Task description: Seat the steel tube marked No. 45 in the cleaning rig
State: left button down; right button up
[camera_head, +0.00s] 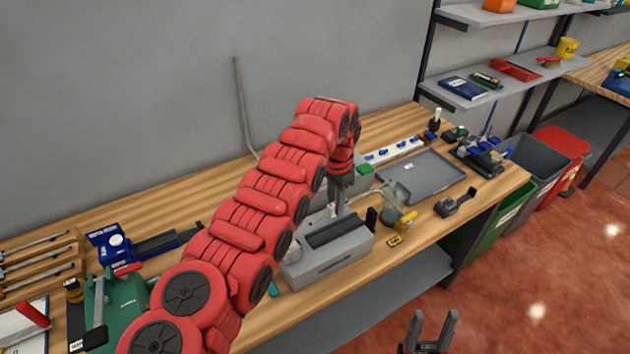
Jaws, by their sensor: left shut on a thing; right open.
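My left gripper (337,205) points down over the back of a grey box-shaped unit (330,266) with a dark top. My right gripper (431,330) is open and empty, in front of the bench at the bottom. Several long metal pieces lie in a wooden rack (38,262) at the far left; no No. 45 marking is readable. I cannot tell for certain which unit is the cleaning rig.
A blue fixture (110,243) with a dark bar and a green case (122,305) stand on the left. A thin grey rod (241,105) rises by the wall.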

pick_arm(q)
jog(key=shift+s+d+r+m, duration=0.1)
jog(key=shift+d+r+m, duration=0.1)
jog(key=shift+d+m, duration=0.15)
jog(key=shift+a+f, duration=0.1)
jog(key=shift+f, duration=1.25)
jog(key=shift+f+b, duration=0.3)
jog(key=shift+f, duration=1)
jog(key=shift+f+b, duration=0.65)
jog(key=shift+f, duration=0.1)
jog(key=shift+s+a+p, duration=0.1)
jog(key=shift+a+p, duration=0.15)
jog(key=shift+p, duration=0.35)
jog(key=shift+s+a+f+p, duration=0.1)
jog(key=shift+s+a+p, duration=0.25)
jog(key=shift+p, duration=0.95)
